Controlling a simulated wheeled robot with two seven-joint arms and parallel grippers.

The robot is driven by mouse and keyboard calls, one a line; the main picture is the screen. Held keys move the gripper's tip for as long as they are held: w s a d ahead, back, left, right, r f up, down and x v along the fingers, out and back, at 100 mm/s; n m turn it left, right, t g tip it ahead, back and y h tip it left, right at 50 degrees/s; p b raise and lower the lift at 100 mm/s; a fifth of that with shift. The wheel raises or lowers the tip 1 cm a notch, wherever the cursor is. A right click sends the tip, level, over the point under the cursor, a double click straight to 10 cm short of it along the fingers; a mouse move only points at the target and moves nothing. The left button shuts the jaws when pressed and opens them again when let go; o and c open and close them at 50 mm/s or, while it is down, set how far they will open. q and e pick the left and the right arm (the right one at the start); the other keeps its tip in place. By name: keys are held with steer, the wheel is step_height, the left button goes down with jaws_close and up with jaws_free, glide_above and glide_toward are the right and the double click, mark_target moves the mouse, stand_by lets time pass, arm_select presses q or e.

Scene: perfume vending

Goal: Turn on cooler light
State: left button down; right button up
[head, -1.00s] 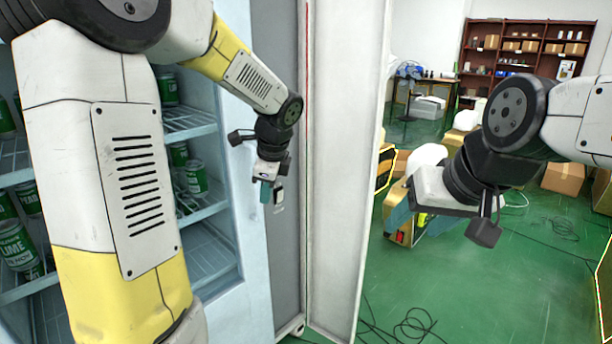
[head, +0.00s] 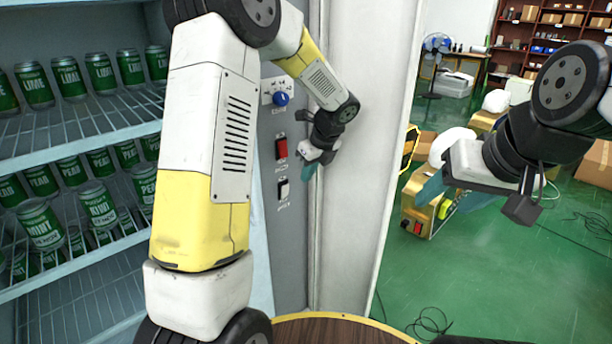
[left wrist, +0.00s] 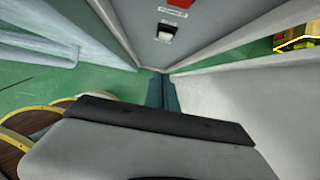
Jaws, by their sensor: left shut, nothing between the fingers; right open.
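The cooler's grey control panel (head: 268,236) stands right of the shelves. It carries a blue knob (head: 281,99) at the top, a red switch (head: 281,148) below it, and a white switch (head: 283,189) at the bottom. Their labels are too small to read. In the left wrist view the white switch (left wrist: 166,32) is ahead, with part of the red switch (left wrist: 180,3) above it. My left gripper (head: 309,171) is shut and empty, just right of the panel in the head view, apart from the switches. My right gripper (head: 428,189) is open and empty, over the floor at right.
The open cooler's shelves (head: 85,125) hold several green cans at left. A tall white door (head: 372,130) stands right behind my left gripper. Yellow machines, boxes and a brown bookcase (head: 520,30) are further right. Green floor (head: 490,285) is mostly clear, with some cables.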

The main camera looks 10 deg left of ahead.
mark_target(286, 186)
arm_select(q)
steer(key=w+a+f, duration=0.4)
steer(key=a+f, duration=0.2)
steer(key=f, duration=0.2)
steer(key=shift+w+a, duration=0.15)
steer(key=shift+w, duration=0.2)
steer(key=shift+w+a+r, duration=0.1)
steer(key=shift+w+a, duration=0.15)
steer(key=shift+a, duration=0.05)
steer(key=shift+a+r, duration=0.1)
steer(key=shift+r, duration=0.7)
